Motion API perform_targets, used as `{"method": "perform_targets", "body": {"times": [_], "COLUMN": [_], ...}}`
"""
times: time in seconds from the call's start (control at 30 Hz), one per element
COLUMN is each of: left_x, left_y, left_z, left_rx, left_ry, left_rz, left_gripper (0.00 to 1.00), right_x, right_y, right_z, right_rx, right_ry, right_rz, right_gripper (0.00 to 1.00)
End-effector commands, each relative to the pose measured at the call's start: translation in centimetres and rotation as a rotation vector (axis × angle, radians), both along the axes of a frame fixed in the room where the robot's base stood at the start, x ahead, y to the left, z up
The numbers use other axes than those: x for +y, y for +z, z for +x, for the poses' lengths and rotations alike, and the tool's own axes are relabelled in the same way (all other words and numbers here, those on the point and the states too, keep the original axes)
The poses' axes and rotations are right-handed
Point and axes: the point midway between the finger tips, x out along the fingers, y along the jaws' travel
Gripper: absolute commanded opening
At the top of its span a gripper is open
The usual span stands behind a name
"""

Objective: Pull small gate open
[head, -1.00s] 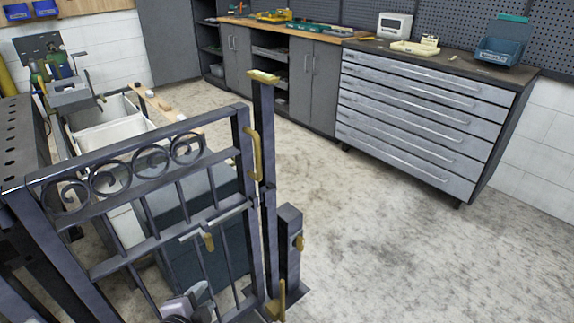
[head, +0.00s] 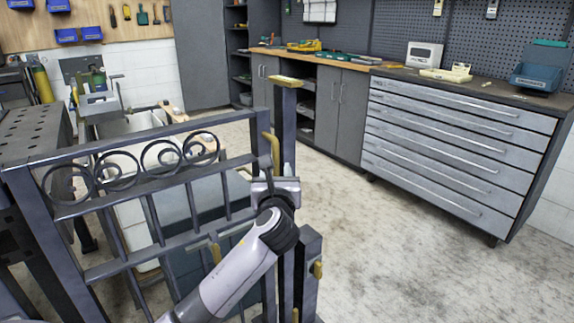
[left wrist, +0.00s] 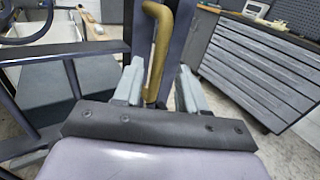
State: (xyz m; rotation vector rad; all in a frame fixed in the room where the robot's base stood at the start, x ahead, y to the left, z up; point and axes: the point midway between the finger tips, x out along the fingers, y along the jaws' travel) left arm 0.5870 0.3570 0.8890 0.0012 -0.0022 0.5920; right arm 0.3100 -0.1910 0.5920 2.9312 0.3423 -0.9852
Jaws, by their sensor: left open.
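The small gate (head: 110,200) is a dark metal frame with scrollwork along its top and upright bars below. Its brass pull handle (head: 273,150) is on the gate's right upright, beside a dark post (head: 286,120) with a brass cap. My left gripper (head: 274,172) is at the lower part of the handle. In the left wrist view the handle (left wrist: 158,45) runs down between the two open fingers of my left gripper (left wrist: 160,90). Whether either finger touches the handle I cannot tell. My right gripper is not in view.
A short post (head: 308,270) with a brass knob stands right of the gate. A grey drawer cabinet (head: 450,140) is at the back right, and a perforated table (head: 30,135) is at the left. The concrete floor at right is free.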

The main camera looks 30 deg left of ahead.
Motion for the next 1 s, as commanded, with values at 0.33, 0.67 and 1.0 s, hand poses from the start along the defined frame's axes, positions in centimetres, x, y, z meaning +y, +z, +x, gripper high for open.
{"method": "perform_targets", "body": {"times": [0.33,0.67,1.0], "left_x": [2.6,3.5,3.5], "left_y": [-0.1,-0.1,-0.1], "left_z": [3.8,5.3,5.3], "left_rx": [-0.001,-0.001,-0.002], "left_ry": [0.000,-0.003,-0.003], "left_rz": [-0.004,-0.005,-0.006], "left_gripper": [0.41,0.41,0.05], "right_x": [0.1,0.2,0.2], "right_y": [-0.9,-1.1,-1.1], "right_z": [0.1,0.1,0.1], "right_rx": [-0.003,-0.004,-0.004], "right_ry": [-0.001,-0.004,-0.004], "right_rz": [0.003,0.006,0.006], "right_gripper": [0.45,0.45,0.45]}}
